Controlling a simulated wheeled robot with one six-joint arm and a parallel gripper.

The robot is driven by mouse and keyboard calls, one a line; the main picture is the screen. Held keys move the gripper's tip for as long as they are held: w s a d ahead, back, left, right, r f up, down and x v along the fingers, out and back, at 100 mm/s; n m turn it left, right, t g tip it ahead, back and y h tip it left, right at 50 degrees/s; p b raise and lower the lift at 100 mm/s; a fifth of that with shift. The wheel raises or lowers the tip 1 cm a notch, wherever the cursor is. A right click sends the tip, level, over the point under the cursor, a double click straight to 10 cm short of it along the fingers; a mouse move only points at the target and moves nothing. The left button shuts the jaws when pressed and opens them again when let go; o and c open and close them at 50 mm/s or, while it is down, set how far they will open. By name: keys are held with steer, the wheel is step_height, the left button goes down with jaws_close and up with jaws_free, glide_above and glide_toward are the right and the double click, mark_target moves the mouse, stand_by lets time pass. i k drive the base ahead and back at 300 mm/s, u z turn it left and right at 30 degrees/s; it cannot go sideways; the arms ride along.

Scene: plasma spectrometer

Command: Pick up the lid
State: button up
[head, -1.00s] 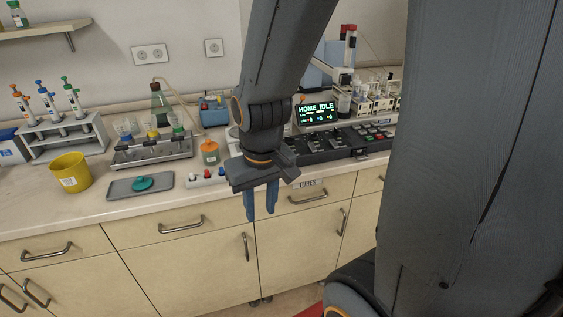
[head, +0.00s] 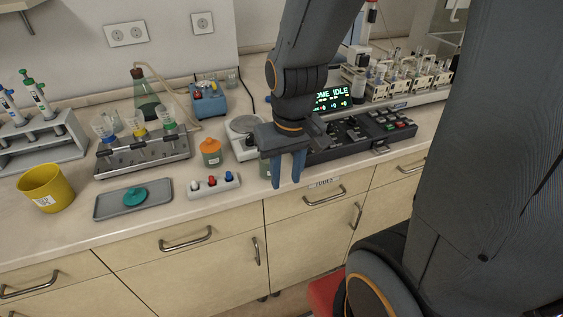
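A teal round lid (head: 135,196) with a raised knob lies on a shallow grey tray (head: 108,208) at the front left of the counter. My gripper (head: 288,183) points down near the counter's front edge, well to the right of the lid. Its two blue fingers are apart with nothing between them. A small greenish jar (head: 264,168) without a visible lid stands behind the gripper and is partly hidden by it.
A yellow bin (head: 43,188) stands left of the tray. A funnel rack (head: 145,155) is behind it. A white block with coloured knobs (head: 213,185) and an orange-capped bottle (head: 211,152) stand between tray and gripper. A control panel (head: 350,138) lies right.

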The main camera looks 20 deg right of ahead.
mark_target(134, 196)
steer(key=k, duration=0.95)
steer(key=u, duration=1.1)
steer(key=i, duration=1.2)
